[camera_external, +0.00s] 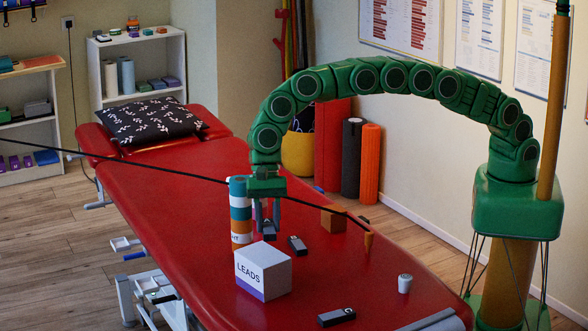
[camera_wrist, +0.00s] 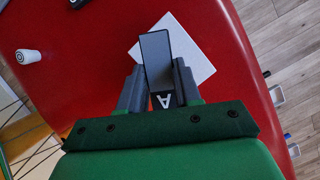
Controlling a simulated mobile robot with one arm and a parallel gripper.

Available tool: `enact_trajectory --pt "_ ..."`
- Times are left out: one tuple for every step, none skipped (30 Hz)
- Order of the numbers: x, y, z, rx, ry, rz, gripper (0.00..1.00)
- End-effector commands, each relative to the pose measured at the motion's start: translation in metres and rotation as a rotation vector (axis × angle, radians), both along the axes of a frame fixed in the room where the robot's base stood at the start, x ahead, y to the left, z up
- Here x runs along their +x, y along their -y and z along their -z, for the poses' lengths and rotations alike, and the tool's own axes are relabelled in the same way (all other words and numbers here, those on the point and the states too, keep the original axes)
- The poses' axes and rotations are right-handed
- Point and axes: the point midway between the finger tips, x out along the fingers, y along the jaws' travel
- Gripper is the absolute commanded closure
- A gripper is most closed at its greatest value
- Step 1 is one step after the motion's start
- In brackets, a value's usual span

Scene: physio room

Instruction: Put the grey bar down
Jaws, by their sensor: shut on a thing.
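My gripper (camera_external: 267,218) points down above the red treatment table (camera_external: 190,185). It is shut on a grey bar (camera_external: 269,232), which in the wrist view (camera_wrist: 156,58) sits between the two fingers and bears a white letter A. In the external view the fingers partly hide the bar, and I cannot tell whether its lower end touches the table. Another dark grey bar (camera_external: 298,245) lies on the table just right of the gripper. A third dark grey bar (camera_external: 336,317), with a white letter, lies near the table's front edge.
A white box marked LEADS (camera_external: 263,272) stands in front of my gripper. A striped cylinder (camera_external: 240,212) stands close on its left. The table's left-middle is clear.

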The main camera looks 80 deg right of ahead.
Motion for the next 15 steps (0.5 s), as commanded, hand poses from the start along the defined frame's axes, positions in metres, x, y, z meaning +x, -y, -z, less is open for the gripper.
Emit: enact_trajectory --pt "0.002 -0.002 0.005 0.000 0.000 0.000 0.97" --pt "0.003 -0.003 0.007 0.000 -0.001 0.001 0.97" --pt "0.005 -0.004 0.010 -0.002 -0.002 0.000 0.97" --pt "0.005 -0.005 0.012 -0.002 -0.003 0.000 0.97" --pt "0.006 -0.006 0.013 -0.002 -0.003 0.001 0.97" --pt "0.007 -0.007 0.014 -0.002 -0.002 0.000 0.97" --pt "0.008 -0.007 0.015 -0.001 -0.002 0.000 0.97" --pt "0.008 -0.008 0.015 0.000 -0.001 0.001 0.97" --pt "0.009 -0.008 0.015 0.000 -0.001 0.001 0.97" --pt "0.009 -0.008 0.015 0.000 -0.001 0.001 0.97" --pt "0.009 -0.008 0.016 0.000 -0.001 0.001 0.97" --pt "0.009 -0.009 0.016 0.000 -0.001 0.001 0.97" --pt "0.010 -0.009 0.016 0.000 0.000 0.001 0.97" --pt "0.010 -0.009 0.017 0.000 0.000 0.000 0.97" --pt "0.011 -0.010 0.017 0.000 0.000 0.000 0.97"
